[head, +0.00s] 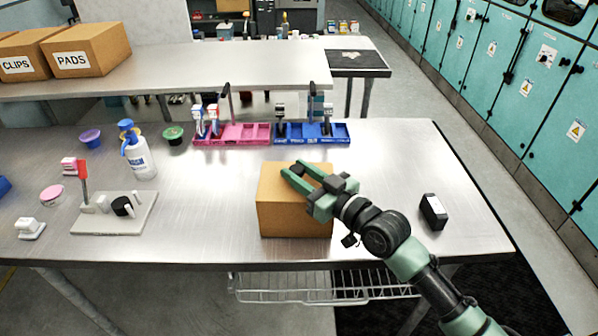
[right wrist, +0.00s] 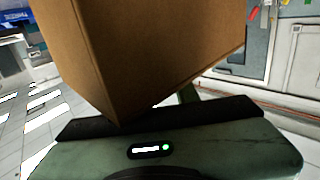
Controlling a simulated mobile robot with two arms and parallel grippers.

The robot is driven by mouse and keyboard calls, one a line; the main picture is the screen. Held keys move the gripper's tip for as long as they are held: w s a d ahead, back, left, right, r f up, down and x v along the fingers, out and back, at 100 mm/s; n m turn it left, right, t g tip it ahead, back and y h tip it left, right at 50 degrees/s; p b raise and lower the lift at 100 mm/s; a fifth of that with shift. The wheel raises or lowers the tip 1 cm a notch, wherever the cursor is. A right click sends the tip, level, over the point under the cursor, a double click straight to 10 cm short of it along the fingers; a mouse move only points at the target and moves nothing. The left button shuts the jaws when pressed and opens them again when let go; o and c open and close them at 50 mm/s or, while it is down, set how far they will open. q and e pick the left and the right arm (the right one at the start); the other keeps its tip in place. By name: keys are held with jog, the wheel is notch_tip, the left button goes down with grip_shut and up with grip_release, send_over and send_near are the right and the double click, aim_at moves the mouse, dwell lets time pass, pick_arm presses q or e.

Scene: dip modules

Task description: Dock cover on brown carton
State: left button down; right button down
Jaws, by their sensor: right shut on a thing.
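The brown carton (head: 295,218) is at the front middle of the metal table, a plain box with its top and front faces showing. My right gripper (head: 301,171) reaches in from the right, its green fingers at the carton's top. In the right wrist view the carton (right wrist: 165,50) fills the upper middle, one corner close to my palm. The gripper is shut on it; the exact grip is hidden. I cannot tell a separate cover apart from the carton. My left gripper is not in view.
A black module (head: 433,211) lies right of the carton. Pink (head: 238,134) and blue (head: 311,134) racks stand behind it. A spray bottle (head: 139,160) and a fixture plate (head: 140,218) are at left. Two labelled cartons (head: 90,50) sit on the back shelf. The table's right side is mostly clear.

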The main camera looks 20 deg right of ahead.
jog(key=shift+f, duration=0.3)
jog(key=c, duration=1)
grip_release()
jog(key=shift+c, duration=0.2)
jog(key=shift+r, duration=0.3)
jog(key=b+v, duration=0.2)
jog(key=v, duration=1)
jog(key=shift+b, duration=0.4)
